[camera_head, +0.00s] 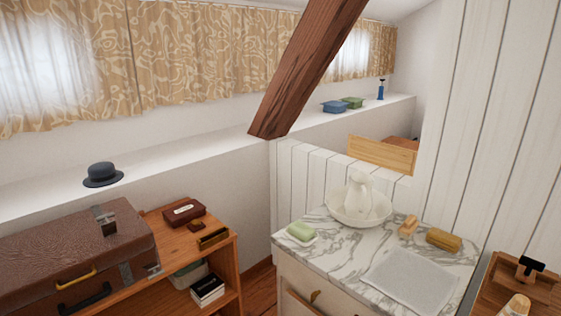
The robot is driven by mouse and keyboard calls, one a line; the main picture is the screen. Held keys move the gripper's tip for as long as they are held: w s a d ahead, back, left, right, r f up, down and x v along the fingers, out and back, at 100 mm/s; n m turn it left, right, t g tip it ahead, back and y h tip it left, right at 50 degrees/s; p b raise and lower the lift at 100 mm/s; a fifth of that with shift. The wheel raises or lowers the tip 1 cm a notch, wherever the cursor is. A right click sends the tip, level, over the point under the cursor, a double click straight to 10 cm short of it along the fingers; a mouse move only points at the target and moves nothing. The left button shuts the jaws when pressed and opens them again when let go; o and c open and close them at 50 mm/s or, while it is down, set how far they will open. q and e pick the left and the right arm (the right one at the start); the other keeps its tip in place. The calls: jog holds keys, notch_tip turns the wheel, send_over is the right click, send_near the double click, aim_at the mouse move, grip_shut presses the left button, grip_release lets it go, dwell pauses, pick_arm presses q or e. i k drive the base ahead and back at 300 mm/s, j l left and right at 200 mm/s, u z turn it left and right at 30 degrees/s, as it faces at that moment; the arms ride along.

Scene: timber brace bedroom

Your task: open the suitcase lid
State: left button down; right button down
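The brown leather suitcase (75,245) lies flat at the lower left, on the wooden shelf unit, and its left end is cut off by the picture edge. Its lid looks shut. A yellow handle-like piece (76,279) and a black handle (86,299) show on its front side. A dark metal fitting with a strap (106,222) sits on top near the right end. Neither of my grippers is in view.
The wooden shelf unit (222,247) holds small boxes beside the suitcase. A dark hat (102,175) rests on the white ledge (200,148) behind. A slanted timber brace (307,65) hangs at centre. A marble-topped washstand (345,262) with jug and basin stands right.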

aim_at(37, 262)
jog(key=u, duration=1.55)
